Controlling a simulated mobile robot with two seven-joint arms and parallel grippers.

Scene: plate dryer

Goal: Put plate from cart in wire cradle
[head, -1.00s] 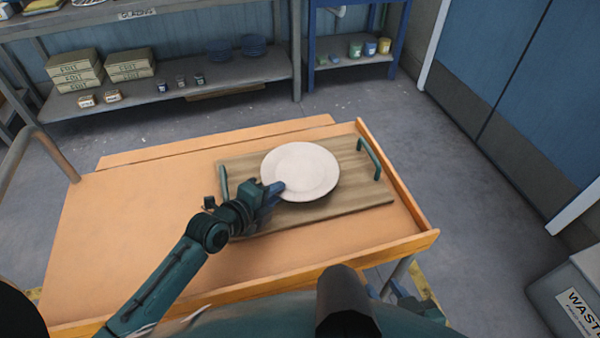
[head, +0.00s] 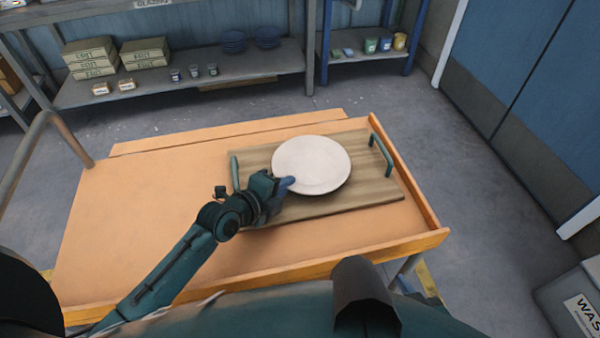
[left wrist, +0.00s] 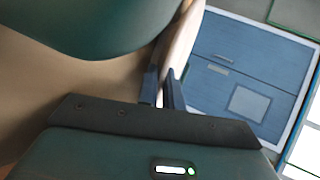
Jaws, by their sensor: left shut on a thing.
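A round white plate (head: 311,163) is over a wooden tray (head: 340,204) with two green handles, on the orange cart (head: 150,215). My left gripper (head: 284,186) is shut on the plate's near-left rim. A dark shadow lies under its near edge; I cannot tell how far it is clear of the tray. In the left wrist view the plate (left wrist: 181,42) shows as a pale edge at the two dark blue fingers (left wrist: 163,88). No wire cradle is in view. My right gripper is not in view.
The cart has a raised rim (head: 405,185) at the right. A grey shelf (head: 190,88) with boxes, jars and blue dishes stands behind it, beside a blue rack (head: 365,62) with tins. A grey waste bin (head: 575,300) is at the right. Floor is open between.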

